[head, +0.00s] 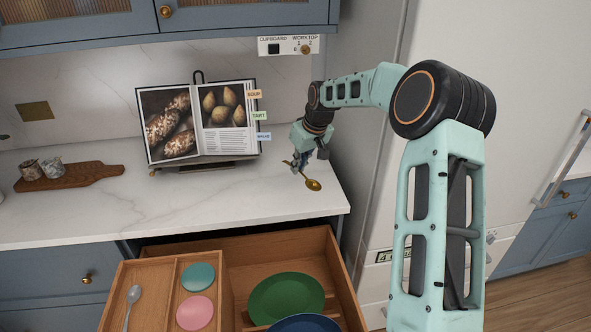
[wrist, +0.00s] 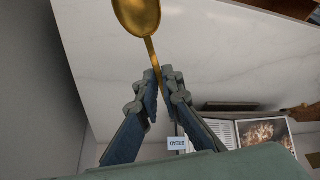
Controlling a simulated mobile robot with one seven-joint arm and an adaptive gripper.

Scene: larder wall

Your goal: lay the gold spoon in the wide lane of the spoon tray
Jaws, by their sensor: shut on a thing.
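The gold spoon (head: 313,184) is held by its handle in my gripper (head: 299,165), over the right end of the white worktop. In the wrist view the spoon's bowl (wrist: 138,14) points away from the fingertips (wrist: 160,76), which are closed on the handle. I cannot tell how far the spoon is above the worktop. The wooden spoon tray (head: 174,285) is in the open drawer, below and left of my gripper. A divider splits it into lanes. The left lane holds a silver spoon (head: 133,297); the right lane holds a teal disc (head: 198,277) and a pink disc (head: 195,312).
The drawer's right part holds a green plate (head: 286,298) and a blue plate (head: 306,324). A cookbook on a stand (head: 200,122) is left of my gripper. A wooden board (head: 85,175) with two small jars is farther left. A tall pale cabinet stands at right.

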